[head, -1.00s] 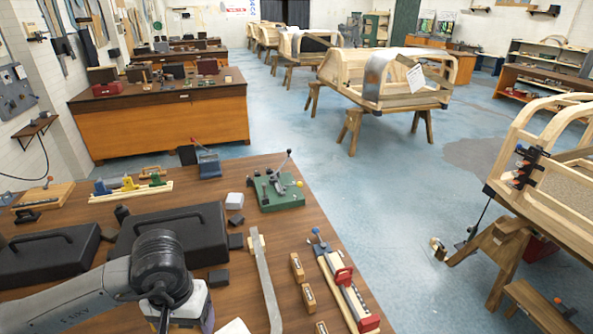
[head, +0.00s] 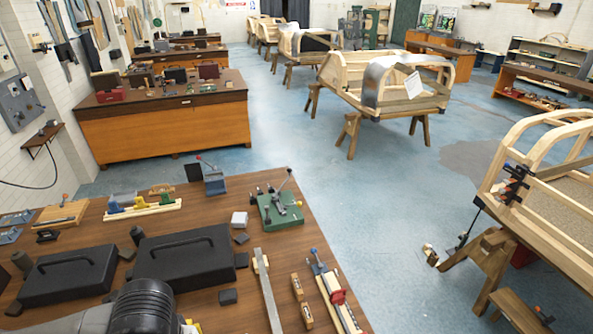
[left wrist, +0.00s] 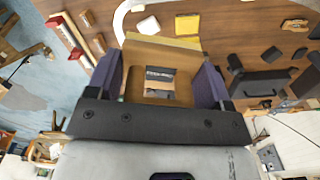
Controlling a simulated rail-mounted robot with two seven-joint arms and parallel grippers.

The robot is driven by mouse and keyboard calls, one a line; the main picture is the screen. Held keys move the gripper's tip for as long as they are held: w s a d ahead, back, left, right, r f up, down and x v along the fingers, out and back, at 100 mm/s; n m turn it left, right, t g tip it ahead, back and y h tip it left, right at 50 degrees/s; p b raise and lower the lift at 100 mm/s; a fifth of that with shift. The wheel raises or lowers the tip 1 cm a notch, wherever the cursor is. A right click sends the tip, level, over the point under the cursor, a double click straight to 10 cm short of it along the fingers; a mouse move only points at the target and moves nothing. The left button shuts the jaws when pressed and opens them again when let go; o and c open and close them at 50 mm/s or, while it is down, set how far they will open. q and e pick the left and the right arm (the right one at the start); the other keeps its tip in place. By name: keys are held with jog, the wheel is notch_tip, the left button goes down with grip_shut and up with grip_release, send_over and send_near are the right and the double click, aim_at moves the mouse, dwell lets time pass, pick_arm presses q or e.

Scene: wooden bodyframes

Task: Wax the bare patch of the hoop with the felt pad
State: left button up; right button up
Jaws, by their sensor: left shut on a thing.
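My left arm (head: 145,308) shows only at the bottom edge of the head view, and its gripper is below the picture. In the left wrist view my left gripper (left wrist: 160,75) has purple fingers, shut on a tan, box-like piece with a yellow edge (left wrist: 162,48), which looks like the felt pad. A pale curved strip (left wrist: 122,15) shows beyond it; I cannot tell if it is the hoop. In the head view, wooden hoops (head: 537,127) rise from the bodyframe at right. I cannot make out a bare patch. My right gripper is not in view.
The near bench (head: 245,187) bears black cases (head: 70,275), a green fixture (head: 280,207), a long metal bar (head: 268,295) and small wooden blocks. Another bodyframe (head: 340,75) stands farther back with a silver sheet over its hoop. Blue floor (head: 380,200) lies open between bench and frames.

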pick_arm(q)
jog(key=shift+s+r, duration=0.2)
jog(key=shift+r, duration=0.15)
